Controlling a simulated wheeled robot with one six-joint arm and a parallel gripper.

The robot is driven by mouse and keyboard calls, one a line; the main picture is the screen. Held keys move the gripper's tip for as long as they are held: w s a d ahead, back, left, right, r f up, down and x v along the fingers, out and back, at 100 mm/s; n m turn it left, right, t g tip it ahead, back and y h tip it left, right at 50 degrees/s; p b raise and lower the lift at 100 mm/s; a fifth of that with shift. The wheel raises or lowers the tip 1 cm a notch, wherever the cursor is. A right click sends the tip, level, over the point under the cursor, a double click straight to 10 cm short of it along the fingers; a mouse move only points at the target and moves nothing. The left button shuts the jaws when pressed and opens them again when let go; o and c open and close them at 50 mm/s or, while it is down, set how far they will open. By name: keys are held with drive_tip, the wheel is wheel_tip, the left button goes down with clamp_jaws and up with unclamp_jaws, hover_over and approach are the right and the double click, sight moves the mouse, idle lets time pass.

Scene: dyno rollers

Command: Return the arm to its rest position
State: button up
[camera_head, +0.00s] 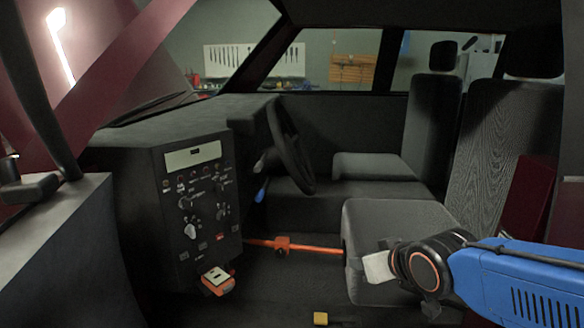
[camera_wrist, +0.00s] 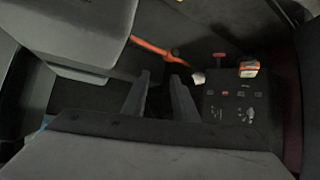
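My arm (camera_head: 520,285) reaches in from the right edge of the head view, its blue link level over the front seat's cushion (camera_head: 385,225). It ends in a dark joint with an orange ring and a pale grey end piece. The fingers cannot be made out in the head view. In the wrist view my gripper (camera_wrist: 158,78) shows two dark fingers set apart with nothing held between them. Beyond the fingers lies the control panel (camera_wrist: 240,103), which also shows in the head view (camera_head: 200,195). The gripper is apart from the panel.
A steering wheel (camera_head: 289,145) and seats fill the cab. An orange bar (camera_head: 310,249) runs low between panel and seat. The door frame is at left.

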drive_tip(key=s+d+f+m+g+h, duration=0.1)
drive_tip(key=s+d+f+m+g, duration=0.1)
drive_tip(key=s+d, duration=0.4)
drive_tip(key=s+d+f+m+g+h, duration=0.1)
drive_tip(key=s+d+f+g, duration=0.1)
drive_tip(key=s+d, duration=0.4)
drive_tip(key=s+g, duration=0.1)
drive_tip(key=s, duration=0.4)
drive_tip(key=shift+s+m+h, duration=0.25)
drive_tip(key=shift+m+h, duration=0.15)
